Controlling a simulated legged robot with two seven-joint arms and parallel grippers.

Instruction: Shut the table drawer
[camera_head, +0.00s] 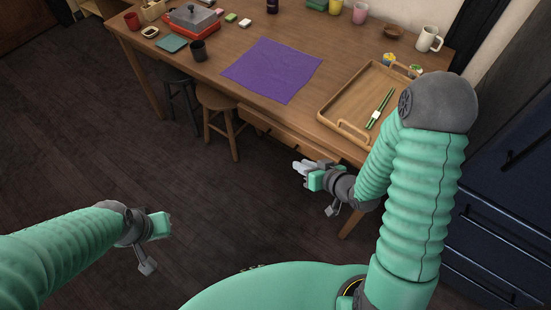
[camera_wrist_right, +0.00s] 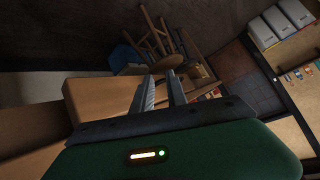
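The wooden table (camera_head: 205,75) has a drawer (camera_head: 285,133) under its front edge, below the purple cloth and the tray. The drawer front seems to stand out a little from the table edge; how far is hard to tell. My right gripper (camera_head: 299,168) is just in front of the drawer's right part, with its fingers pointing left. In the right wrist view, its two fingers (camera_wrist_right: 163,92) are apart with nothing between them, and a brown wooden surface (camera_wrist_right: 98,100) lies close on their left. My left gripper (camera_head: 158,228) hangs over the floor, far from the drawer; its fingers are unclear.
Two stools (camera_head: 217,112) stand under the table, left of the drawer. A wooden tray (camera_head: 358,102) with green chopsticks and a purple cloth (camera_head: 272,69) lie on top. A dark blue cabinet (camera_head: 505,200) is at the right. The floor (camera_head: 95,150) at the left is clear.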

